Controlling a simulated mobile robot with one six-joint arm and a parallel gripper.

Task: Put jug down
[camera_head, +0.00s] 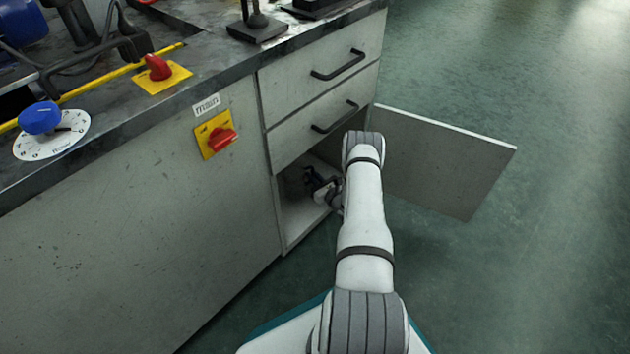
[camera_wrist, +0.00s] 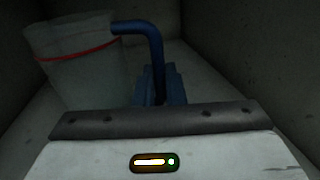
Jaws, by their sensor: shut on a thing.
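The jug (camera_wrist: 75,62) is a pale, translucent vessel with a red line around it and a blue handle (camera_wrist: 150,45). In the wrist view it is at the upper left, inside a dim grey compartment, slightly tilted in the picture. My gripper (camera_wrist: 165,85) is shut on the blue handle. In the head view my gripper (camera_head: 318,185) reaches into the open cabinet (camera_head: 298,215) below the drawers, and the jug cannot be made out there. The jug's base is hidden in the wrist view, so I cannot tell whether it touches the cabinet floor.
The cabinet door (camera_head: 440,160) stands open to the right of my arm. Two drawers with black handles (camera_head: 338,65) are just above the opening. Cabinet walls (camera_wrist: 275,60) enclose the gripper closely. A red switch (camera_head: 220,138) is on the bench front. The floor at right is clear.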

